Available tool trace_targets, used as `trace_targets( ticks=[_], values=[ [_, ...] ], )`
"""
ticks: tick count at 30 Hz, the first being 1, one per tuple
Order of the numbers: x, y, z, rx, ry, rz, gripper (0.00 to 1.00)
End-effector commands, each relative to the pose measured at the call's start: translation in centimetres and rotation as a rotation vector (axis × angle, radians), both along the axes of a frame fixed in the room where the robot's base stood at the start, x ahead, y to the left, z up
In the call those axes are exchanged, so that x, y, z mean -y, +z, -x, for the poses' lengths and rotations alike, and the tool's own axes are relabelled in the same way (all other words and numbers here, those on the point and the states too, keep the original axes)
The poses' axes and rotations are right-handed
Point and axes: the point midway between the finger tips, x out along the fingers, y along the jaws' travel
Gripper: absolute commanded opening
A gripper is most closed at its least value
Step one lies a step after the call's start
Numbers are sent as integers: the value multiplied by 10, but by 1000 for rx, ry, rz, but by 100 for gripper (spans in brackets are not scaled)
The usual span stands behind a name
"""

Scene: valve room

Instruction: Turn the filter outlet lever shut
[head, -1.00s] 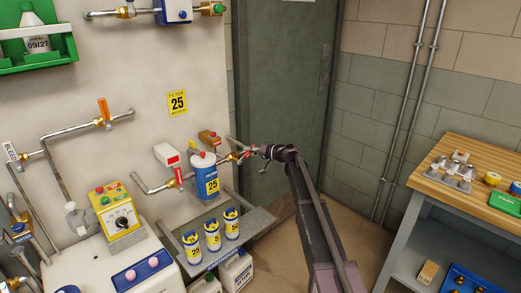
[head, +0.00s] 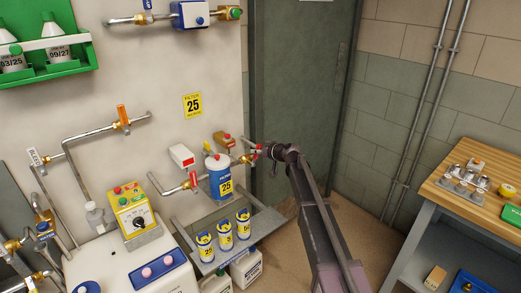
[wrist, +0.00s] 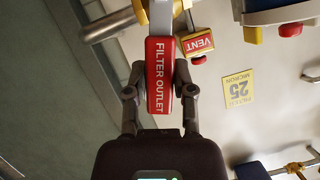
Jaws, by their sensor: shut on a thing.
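The filter outlet lever has a red grip (wrist: 158,78) lettered FILTER OUTLET on a grey metal arm, seen large in the wrist view. My gripper (wrist: 158,92) has one finger on each side of the grip and is shut on it. The lever points toward my palm, at a steep angle to the grey pipe (wrist: 108,27) behind it. In the head view my gripper (head: 264,151) is at the outlet pipe, right of the blue-and-white filter canister (head: 220,182). There the lever is small and partly covered by my gripper.
A red VENT tag (wrist: 198,43) is close right of the lever. A second red lever (head: 192,181) is left of the canister. A rack with several yellow-and-blue cartridges (head: 224,234) sits below. A wooden-topped bench (head: 446,187) stands at right; floor between is clear.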

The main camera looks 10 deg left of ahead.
Motion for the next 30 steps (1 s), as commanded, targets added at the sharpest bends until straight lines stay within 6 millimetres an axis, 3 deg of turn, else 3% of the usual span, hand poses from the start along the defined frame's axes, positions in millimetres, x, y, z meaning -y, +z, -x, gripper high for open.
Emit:
trace_targets(
  ticks=[12, 29, 30],
  values=[
    [-13, 2, 19, 204, 9, 165, 0],
    [-16, 2, 22, 238, 14, 194, 0],
    [-16, 2, 22, 238, 14, 194, 37]
  ],
)
